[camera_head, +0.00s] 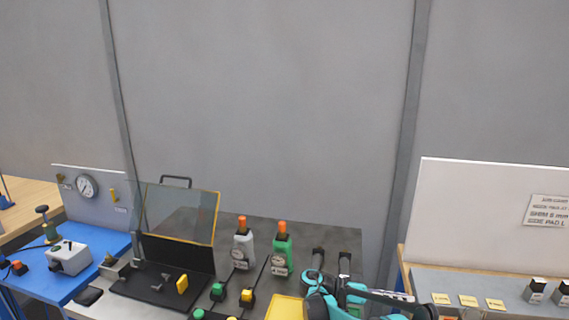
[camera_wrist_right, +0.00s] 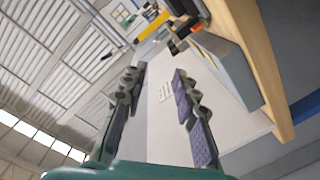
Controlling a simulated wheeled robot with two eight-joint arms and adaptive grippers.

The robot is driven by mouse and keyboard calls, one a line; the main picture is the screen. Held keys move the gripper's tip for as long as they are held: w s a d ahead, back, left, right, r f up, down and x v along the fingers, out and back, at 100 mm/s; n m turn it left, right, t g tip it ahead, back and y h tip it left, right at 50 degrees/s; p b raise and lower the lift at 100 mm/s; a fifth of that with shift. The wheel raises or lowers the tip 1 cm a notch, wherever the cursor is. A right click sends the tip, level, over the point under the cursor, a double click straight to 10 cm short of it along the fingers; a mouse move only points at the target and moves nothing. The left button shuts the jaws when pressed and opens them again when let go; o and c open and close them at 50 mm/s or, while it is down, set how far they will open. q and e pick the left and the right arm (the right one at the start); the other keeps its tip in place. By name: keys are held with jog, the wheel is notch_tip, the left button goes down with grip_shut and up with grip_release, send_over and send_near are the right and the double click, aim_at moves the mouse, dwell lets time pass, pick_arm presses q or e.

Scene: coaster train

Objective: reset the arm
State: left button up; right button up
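My right gripper (camera_head: 331,260) shows at the bottom of the head view, right of centre, at the end of my teal and black right arm. Its two dark fingers point up and stand apart with nothing between them. In the right wrist view the same gripper (camera_wrist_right: 156,82) is open, its fingers spread before a pale panel (camera_wrist_right: 165,120) with blurred lettering. My left arm and left gripper are not in view.
Left of my right gripper, a grey table (camera_head: 330,236) bears a green bottle-like device (camera_head: 281,255), a grey one (camera_head: 243,250) and a black fixture with a clear cover (camera_head: 175,215). A white panel (camera_head: 470,205) stands at right. A blue bench (camera_head: 35,280) is at left.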

jog(key=s+r+n+t+y, duration=0.2)
jog(key=s+n+t+y, duration=0.3)
jog(key=s+n+y, duration=0.4)
jog(key=s+a+f+n+t+y, duration=0.1)
jog(key=s+a+f+t+y, duration=0.1)
jog(key=s+a+y, duration=0.2)
jog(key=s+a+f+n+t+y, duration=0.2)
jog(key=s+a+f+t+y, duration=0.1)
jog(key=s+a, duration=0.7)
jog(key=shift+s+n+y, duration=0.3)
jog(key=shift+y, duration=0.2)
jog(key=shift+f, duration=0.1)
